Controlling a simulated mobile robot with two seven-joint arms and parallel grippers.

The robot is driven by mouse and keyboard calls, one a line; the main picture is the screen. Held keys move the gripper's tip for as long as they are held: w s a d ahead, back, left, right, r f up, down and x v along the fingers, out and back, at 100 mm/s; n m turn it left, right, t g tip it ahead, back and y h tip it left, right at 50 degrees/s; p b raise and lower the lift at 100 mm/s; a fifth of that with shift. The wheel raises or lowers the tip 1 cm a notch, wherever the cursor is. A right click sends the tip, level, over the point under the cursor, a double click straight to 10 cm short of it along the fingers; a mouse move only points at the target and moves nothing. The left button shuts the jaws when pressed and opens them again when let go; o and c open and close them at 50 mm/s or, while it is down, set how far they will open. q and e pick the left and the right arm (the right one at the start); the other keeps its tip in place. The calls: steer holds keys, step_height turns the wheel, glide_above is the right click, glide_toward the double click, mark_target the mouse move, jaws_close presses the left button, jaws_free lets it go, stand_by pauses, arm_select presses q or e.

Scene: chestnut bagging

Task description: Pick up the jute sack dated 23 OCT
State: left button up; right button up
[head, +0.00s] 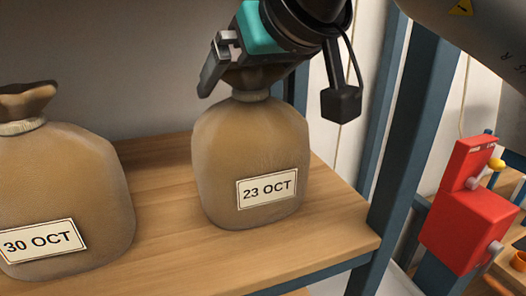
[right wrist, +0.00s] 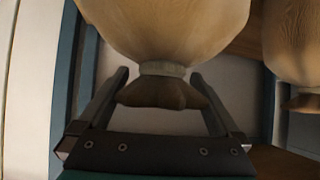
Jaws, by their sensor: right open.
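The jute sack dated 23 OCT (head: 248,150) stands upright on a wooden shelf (head: 330,232), its label facing me. My right gripper (head: 215,72) is at the sack's gathered top in the head view. In the right wrist view the two fingers (right wrist: 160,90) are open, one on each side of the sack's tied neck (right wrist: 162,69). The flared top lies between the fingers, with gaps at both sides. In the head view the gripper partly hides the sack's top. My left gripper is not in view.
Another sack, dated 30 OCT (head: 75,180), stands to the left on the same shelf. It seems to be the sack at the right of the wrist view (right wrist: 292,45). A blue post (head: 408,130) rises at the shelf's right end. A red device (head: 468,215) is beyond it.

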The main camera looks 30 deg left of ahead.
steer(key=shift+w+a+f, duration=0.1)
steer(key=shift+a+f, duration=0.1)
steer(key=shift+a, duration=0.05)
steer(key=shift+c, duration=0.3)
jaws_close()
stand_by(0.4)
steer(key=shift+r, duration=0.25)
